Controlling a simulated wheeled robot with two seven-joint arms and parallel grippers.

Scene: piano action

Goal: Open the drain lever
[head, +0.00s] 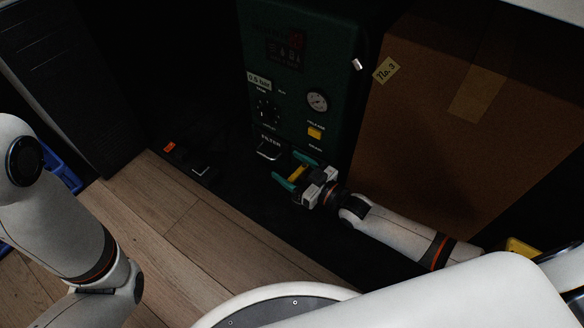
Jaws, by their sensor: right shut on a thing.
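A dark green machine panel (335,60) stands at the back centre of the head view. A yellow lever (297,173), which looks like the drain lever, sits low at its front. My right gripper (293,170) reaches in from the right with teal fingers on either side of the yellow lever, shut on it. The lever's mount and its exact angle are hard to make out in the dark. My left arm shows at the left edge, but its gripper is out of view.
The panel has a round gauge (317,100), a black dial (267,110), a yellow button (315,133) and a filter handle (269,151). A large cardboard box (450,130) stands close on the right. Wood floor (160,215) lies clear in front.

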